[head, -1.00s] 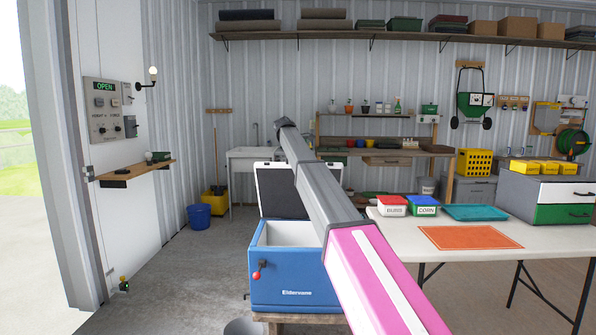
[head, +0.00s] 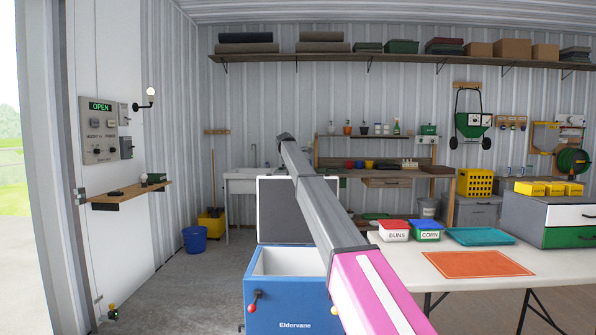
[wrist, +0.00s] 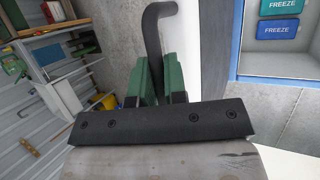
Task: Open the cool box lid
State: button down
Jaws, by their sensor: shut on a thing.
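The blue cool box (head: 290,311) stands left of the white table in the head view. Its lid (head: 285,212) is up, its dark grey inner face towards me. The box's pale inside shows. My arm crosses in front of the lid's right part and the box's right side. My gripper (wrist: 158,93) has green fingers in the wrist view, shut on a dark curved handle (wrist: 153,30). A pale lid edge (wrist: 214,45) lies just right of them. Two FREEZE packs (wrist: 279,28) show in the box there. The head view hides my gripper.
The table at right holds a BUNS tub (head: 394,231), a CORN tub (head: 427,231), a teal tray (head: 480,236) and an orange mat (head: 477,264). A blue bucket (head: 194,240) stands at the back left. Floor left of the box is clear.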

jog(key=c, duration=1.2)
grip_release()
jog(key=v, duration=1)
jog(key=shift+s+a+r, duration=0.15)
jog(key=shift+r, duration=0.15)
